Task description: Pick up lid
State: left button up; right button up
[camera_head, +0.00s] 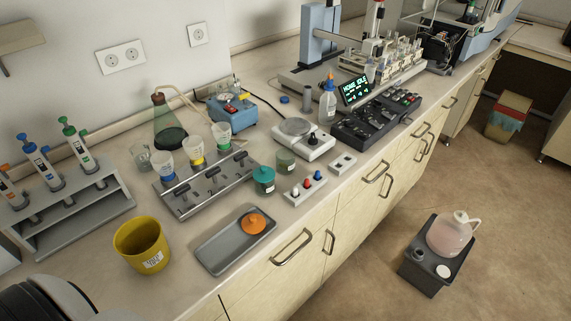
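An orange knobbed lid (253,223) lies on the grey metal tray (217,259) near the counter's front edge. A jar with a teal lid (264,174) stands behind the tray, and an open jar (286,161) with greenish contents stands close beside it. A small blue cap (284,99) lies further back on the counter. Neither of my grippers shows. A rounded dark and white part of my own body fills the lower left corner.
A yellow container (142,245) stands left of the tray. Behind are a rack with colored cups (205,178), a flask (168,130) and a pipette stand (75,213). A scale (303,141) and black control panel (376,121) stand to the right. The counter directly around the tray is mostly clear.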

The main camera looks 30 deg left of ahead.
aim_at(255, 224)
jog(key=u, duration=1.1)
